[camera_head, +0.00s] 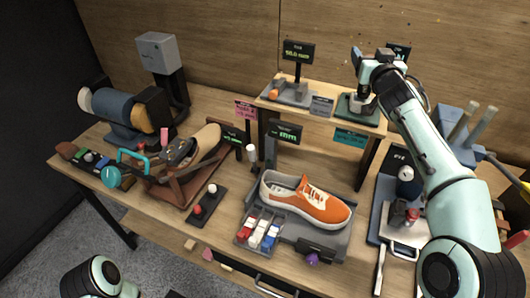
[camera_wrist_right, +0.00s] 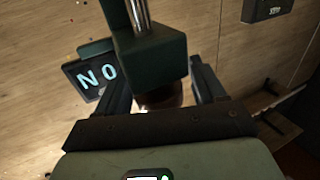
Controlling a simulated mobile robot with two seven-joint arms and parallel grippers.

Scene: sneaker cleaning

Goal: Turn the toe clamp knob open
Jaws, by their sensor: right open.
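An orange and white sneaker (camera_head: 318,204) lies on a grey tray (camera_head: 335,242) at the middle of the table. A small purple knob (camera_head: 312,259) shows at the tray's front, by a dark block. I cannot tell whether it is the toe clamp knob. My right gripper (camera_head: 362,88) is over the upper shelf, at a device with a green base (camera_head: 351,108), far from the sneaker. In the right wrist view its fingers (camera_wrist_right: 160,92) are open on either side of a dark green block (camera_wrist_right: 150,58) with a metal post. Contact cannot be told. My left gripper is out of view.
A wooden shelf (camera_head: 310,93) stands at the back. At the left are a brown shoe (camera_head: 205,148) on a stand and a roller machine (camera_head: 123,108). A tray of small coloured pieces (camera_head: 259,234) lies by the sneaker. A bottle (camera_head: 405,183) stands at the right.

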